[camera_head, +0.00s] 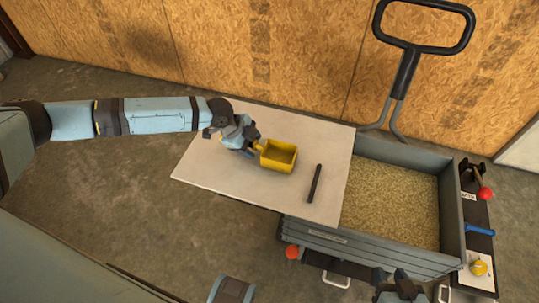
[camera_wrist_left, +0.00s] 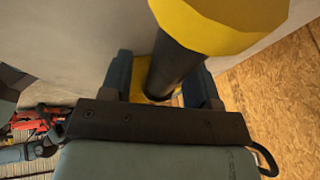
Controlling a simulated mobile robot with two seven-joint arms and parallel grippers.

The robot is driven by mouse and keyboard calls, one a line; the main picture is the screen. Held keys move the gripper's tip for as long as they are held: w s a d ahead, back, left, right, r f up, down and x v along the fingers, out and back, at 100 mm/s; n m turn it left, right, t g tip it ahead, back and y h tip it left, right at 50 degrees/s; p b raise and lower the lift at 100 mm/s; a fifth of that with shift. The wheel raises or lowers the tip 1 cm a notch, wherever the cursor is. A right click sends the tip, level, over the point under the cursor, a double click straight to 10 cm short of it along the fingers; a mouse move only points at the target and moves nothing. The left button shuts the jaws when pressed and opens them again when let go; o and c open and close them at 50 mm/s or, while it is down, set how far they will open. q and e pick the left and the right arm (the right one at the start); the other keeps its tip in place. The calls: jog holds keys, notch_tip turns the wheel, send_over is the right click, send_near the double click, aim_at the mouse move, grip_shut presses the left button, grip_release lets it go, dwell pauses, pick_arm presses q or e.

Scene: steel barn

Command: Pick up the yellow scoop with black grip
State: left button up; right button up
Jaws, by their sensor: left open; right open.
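The yellow scoop (camera_head: 279,155) lies on the pale board, its yellow bowl facing up and its handle side toward my left gripper. My left gripper (camera_head: 250,143) is at the handle and hides most of the grip in the head view. In the left wrist view the black grip (camera_wrist_left: 178,72) runs between the two blue fingers of my open left gripper (camera_wrist_left: 160,85), with the yellow bowl (camera_wrist_left: 210,22) beyond. Whether a finger touches the grip I cannot tell. My right gripper (camera_head: 400,287) is at the bottom edge, partly cut off, open, away from the scoop.
The pale board (camera_head: 215,170) adjoins a grey cart bin (camera_head: 400,154) full of grain. A black rod (camera_head: 314,183) lies on the board right of the scoop. The cart's tall black handle (camera_head: 408,70) rises behind. A wooden wall (camera_head: 280,60) stands at the back.

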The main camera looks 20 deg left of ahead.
pick_arm(q)
jog(key=c, duration=0.9)
jog(key=shift+c, duration=0.2)
notch_tip(320, 180, up, 20)
jog(key=p, duration=0.3)
jog(key=shift+o, duration=0.5)
jog(key=shift+c, duration=0.5)
